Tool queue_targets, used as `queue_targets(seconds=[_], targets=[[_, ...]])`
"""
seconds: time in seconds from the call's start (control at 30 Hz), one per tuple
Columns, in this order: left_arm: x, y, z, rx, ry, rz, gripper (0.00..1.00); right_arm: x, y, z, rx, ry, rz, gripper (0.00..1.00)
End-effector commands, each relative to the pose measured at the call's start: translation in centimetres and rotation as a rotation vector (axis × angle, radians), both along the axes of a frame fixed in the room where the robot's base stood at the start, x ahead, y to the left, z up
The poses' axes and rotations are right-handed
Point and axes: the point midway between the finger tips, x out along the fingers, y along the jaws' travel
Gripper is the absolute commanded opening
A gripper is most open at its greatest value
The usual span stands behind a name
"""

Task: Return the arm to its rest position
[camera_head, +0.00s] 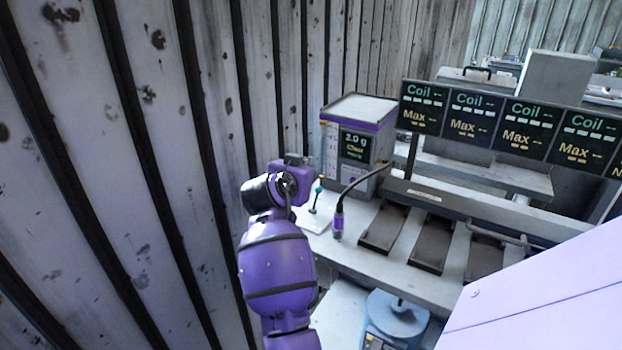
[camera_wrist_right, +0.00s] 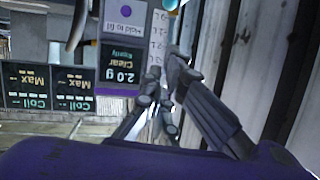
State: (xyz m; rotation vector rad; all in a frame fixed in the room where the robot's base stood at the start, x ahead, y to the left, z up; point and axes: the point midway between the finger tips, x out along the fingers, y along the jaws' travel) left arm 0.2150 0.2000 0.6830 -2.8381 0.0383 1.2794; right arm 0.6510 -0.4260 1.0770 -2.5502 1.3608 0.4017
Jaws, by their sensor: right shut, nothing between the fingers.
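My right arm (camera_head: 276,262) is purple with dark bands and rises from the lower middle of the head view. My right gripper (camera_head: 292,186) is at its far end, small and partly hidden by the wrist, in front of the grey box with the purple rim. In the right wrist view its dark fingers (camera_wrist_right: 163,80) are shut with nothing between them. The box's label, reading 2.0 g, shows upside down behind them. My left gripper is not in view.
The box (camera_head: 361,110) stands on the bench (camera_head: 366,216). Close by are a small green-topped lever (camera_head: 317,190) and a cabled purple-and-black tool (camera_head: 338,219). Coil displays (camera_head: 470,115) stand to the right. A blue round device (camera_head: 397,315) sits below. A ribbed wall (camera_head: 130,180) fills the left.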

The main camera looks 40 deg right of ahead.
Motion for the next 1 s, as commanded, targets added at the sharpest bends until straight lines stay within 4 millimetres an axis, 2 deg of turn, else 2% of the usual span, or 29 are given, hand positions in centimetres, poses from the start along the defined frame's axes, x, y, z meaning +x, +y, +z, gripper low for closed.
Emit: queue_targets(seconds=[0.2,0.83,0.93,1.0], targets=[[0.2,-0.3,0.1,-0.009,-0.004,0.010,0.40,-0.7,1.0,1.3,0.001,0.000,0.001,0.00],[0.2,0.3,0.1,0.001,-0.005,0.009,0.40,-0.6,1.0,1.5,-0.013,0.009,0.010,0.00],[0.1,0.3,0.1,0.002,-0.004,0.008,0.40,0.7,1.7,2.4,-0.050,0.000,0.080,0.00],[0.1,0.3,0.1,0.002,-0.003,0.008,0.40,2.0,3.0,3.4,-0.074,-0.023,0.148,0.00]])
